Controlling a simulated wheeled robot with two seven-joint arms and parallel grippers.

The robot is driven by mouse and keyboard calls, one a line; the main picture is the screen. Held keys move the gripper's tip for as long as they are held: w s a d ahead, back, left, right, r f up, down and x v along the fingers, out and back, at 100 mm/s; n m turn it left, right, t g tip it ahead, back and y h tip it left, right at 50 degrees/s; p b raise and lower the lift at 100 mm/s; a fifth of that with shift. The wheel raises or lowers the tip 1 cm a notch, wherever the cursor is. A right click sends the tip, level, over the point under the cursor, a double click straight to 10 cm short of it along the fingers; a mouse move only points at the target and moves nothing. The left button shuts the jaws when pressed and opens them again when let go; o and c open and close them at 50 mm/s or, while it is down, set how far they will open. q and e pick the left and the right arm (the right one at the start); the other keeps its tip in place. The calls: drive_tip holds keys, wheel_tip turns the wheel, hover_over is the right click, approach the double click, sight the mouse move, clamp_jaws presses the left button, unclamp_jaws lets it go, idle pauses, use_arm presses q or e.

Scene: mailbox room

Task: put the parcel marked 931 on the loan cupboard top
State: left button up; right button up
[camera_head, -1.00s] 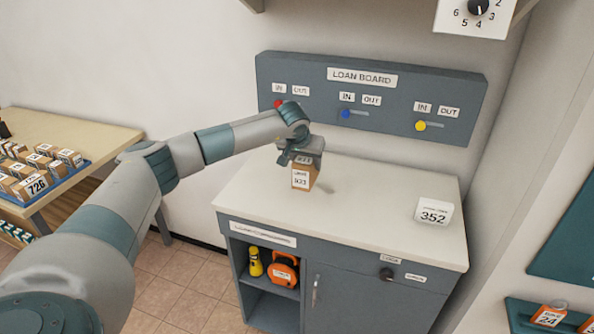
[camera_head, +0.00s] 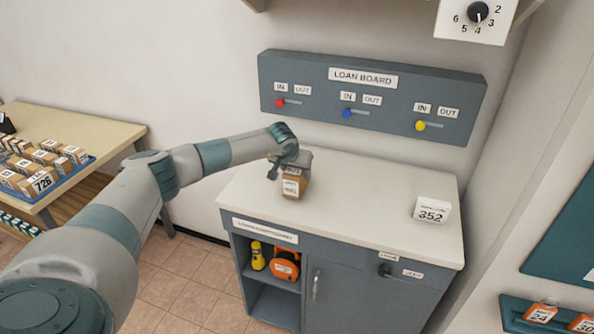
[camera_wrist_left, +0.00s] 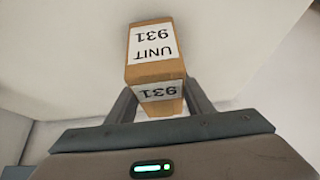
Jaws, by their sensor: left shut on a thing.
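The brown parcel (camera_head: 291,186) has white labels. In the left wrist view the parcel (camera_wrist_left: 152,52) reads "UNIT 931". My left gripper (camera_head: 283,172) is shut on it, with one finger on each side. The parcel is at the left part of the pale loan cupboard top (camera_head: 365,195). I cannot tell whether its underside touches the top. My right gripper is not in view.
A white block marked 352 (camera_head: 431,210) stands at the right of the top. The loan board (camera_head: 365,97) is on the wall behind. A table with a blue tray (camera_head: 62,184) of small parcels is at the left. The middle of the top is clear.

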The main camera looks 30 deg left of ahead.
use_arm(q)
drive_tip(key=shift+f, duration=0.35)
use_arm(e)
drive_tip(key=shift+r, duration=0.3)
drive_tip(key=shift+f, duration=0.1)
use_arm(q)
drive_tip(key=shift+f, duration=0.15)
drive_tip(key=o, duration=1.3)
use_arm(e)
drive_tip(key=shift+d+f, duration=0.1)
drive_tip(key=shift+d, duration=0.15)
